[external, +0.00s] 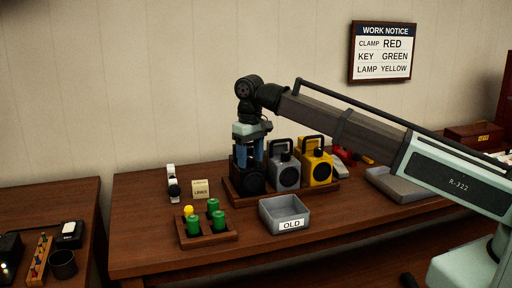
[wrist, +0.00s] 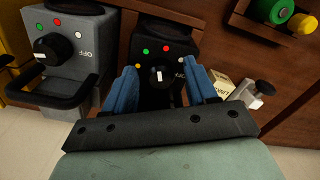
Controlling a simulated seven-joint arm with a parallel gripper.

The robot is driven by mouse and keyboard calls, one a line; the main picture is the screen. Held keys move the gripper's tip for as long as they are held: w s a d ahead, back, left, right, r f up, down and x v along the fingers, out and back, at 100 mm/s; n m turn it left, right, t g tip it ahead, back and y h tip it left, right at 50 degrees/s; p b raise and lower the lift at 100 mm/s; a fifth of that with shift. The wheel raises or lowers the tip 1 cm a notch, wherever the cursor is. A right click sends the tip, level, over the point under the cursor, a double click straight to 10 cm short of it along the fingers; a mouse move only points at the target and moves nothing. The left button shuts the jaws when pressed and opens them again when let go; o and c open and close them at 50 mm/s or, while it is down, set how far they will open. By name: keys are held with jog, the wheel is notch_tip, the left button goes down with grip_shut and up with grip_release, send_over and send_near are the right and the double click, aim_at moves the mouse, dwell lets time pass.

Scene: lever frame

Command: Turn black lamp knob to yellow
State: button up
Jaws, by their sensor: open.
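The black lamp (external: 249,182) stands at the left end of a row of lamps, below my gripper (external: 248,163). In the wrist view its round black knob (wrist: 159,82) has a white mark, with green, red, yellow and pale dots around it. The yellow dot (wrist: 138,66) is by the left finger. The exact dot the mark points to is hard to tell. My gripper (wrist: 160,72) is open, with one blue finger on each side of the knob; whether either touches it is unclear.
A grey lamp (external: 285,172) and a yellow lamp (external: 316,167) stand close to the right on the same wooden tray (external: 283,197). A grey "OLD" bin (external: 285,216) and a rack (external: 207,239) with green and yellow pieces lie in front. The wall notice (external: 382,52) reads "LAMP YELLOW".

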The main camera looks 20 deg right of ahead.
aim_at(250, 157)
jog(key=m, duration=0.4)
jog(key=shift+r, duration=0.15)
jog(key=m, duration=0.5)
notch_tip(250, 157, up, 14)
jog(key=w+a+n+t+y, duration=0.3)
jog(key=w+a+n+t, duration=0.2)
jog(key=w, duration=0.4)
jog(key=shift+w+a+r+t, duration=0.3)
jog(key=shift+a+t, duration=0.3)
jog(key=shift+a, duration=0.3)
